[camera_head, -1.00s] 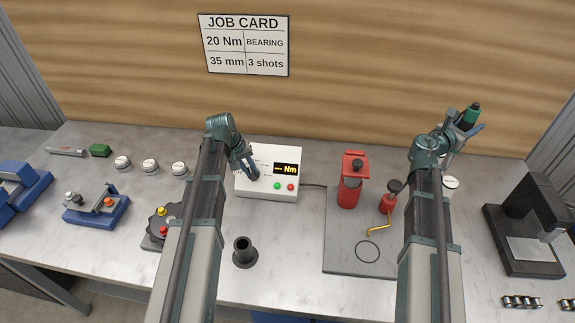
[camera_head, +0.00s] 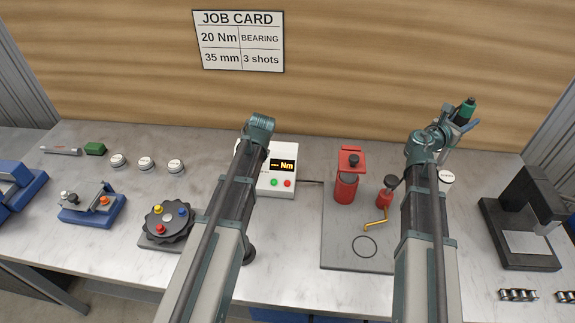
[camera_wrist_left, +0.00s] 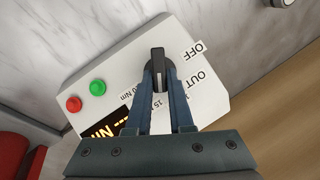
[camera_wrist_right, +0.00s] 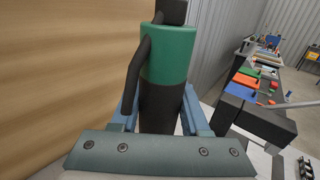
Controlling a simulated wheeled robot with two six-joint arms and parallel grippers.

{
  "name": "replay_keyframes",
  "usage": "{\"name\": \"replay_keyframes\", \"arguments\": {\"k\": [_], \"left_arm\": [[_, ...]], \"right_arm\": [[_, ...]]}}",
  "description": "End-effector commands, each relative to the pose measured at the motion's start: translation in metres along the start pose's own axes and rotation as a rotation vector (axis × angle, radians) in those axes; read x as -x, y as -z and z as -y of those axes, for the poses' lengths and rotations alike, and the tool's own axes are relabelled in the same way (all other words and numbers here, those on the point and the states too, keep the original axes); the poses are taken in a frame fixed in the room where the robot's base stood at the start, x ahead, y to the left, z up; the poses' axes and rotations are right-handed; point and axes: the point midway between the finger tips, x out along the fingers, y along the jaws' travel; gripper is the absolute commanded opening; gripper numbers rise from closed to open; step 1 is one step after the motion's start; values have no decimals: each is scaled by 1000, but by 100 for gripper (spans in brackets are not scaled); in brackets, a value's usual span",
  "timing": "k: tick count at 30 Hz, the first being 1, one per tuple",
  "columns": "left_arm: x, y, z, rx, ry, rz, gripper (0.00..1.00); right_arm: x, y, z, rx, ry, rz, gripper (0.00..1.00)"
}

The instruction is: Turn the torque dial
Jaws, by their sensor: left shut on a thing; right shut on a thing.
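The torque dial (camera_wrist_left: 157,62) is a black knob on the sloped white control box (camera_wrist_left: 130,60), with printed labels around it, OFF and OUT among them. My left gripper (camera_wrist_left: 158,76) is shut on the dial knob in the left wrist view. In the head view my left arm hides the dial and that gripper. The box's display (camera_head: 282,165) reads dashes and Nm, with a green button (camera_head: 274,183) and a red button (camera_head: 287,183) below it. My right gripper (camera_wrist_right: 160,105) is shut on a green and black cylindrical tool (camera_wrist_right: 168,55), held up at the right (camera_head: 467,111).
A job card (camera_head: 240,40) on the wall reads 20 Nm. A red canister (camera_head: 346,185) and a small red pump (camera_head: 385,200) stand on a grey mat (camera_head: 345,255). A black press (camera_head: 530,220) stands far right. A black knobbed disc (camera_head: 168,222) is left of my left arm.

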Motion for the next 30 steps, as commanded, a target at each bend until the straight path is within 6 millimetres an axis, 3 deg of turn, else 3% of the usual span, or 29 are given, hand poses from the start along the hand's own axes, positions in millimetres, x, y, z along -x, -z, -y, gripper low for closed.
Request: {"name": "replay_keyframes", "arguments": {"k": [30], "left_arm": [[-6, -10, -17, -763, 473, 1, 0]], "right_arm": [[0, 67, 0, 1, 0, 1, 0]]}}
